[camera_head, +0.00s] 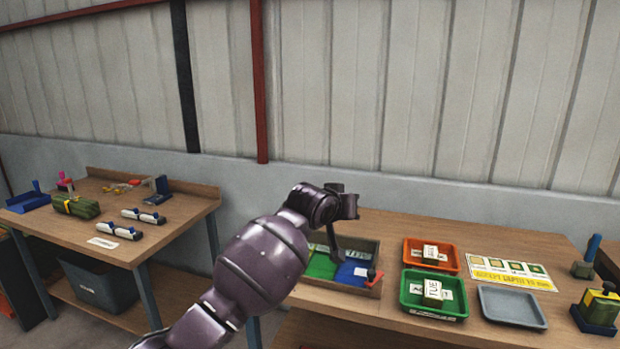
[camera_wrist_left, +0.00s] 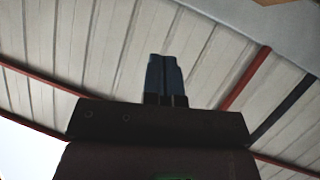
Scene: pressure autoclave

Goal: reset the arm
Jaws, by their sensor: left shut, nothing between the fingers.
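My left arm (camera_head: 262,262) rises from the bottom of the head view, bent, with its wrist raised in front of the right-hand table (camera_head: 390,225). My left gripper (camera_wrist_left: 165,58) shows in the left wrist view with its two dark blue fingers together, shut and empty. In the head view the fingers are hard to make out near the dark wrist end. My right gripper is in neither view.
A wooden box with green and blue contents (camera_head: 376,291) is partly behind my arm. Beside it are an orange tray (camera_head: 408,262), a green tray (camera_head: 407,300) and a grey tray (camera_head: 512,306). The left table (camera_head: 150,235) holds several small items. A gap separates the tables.

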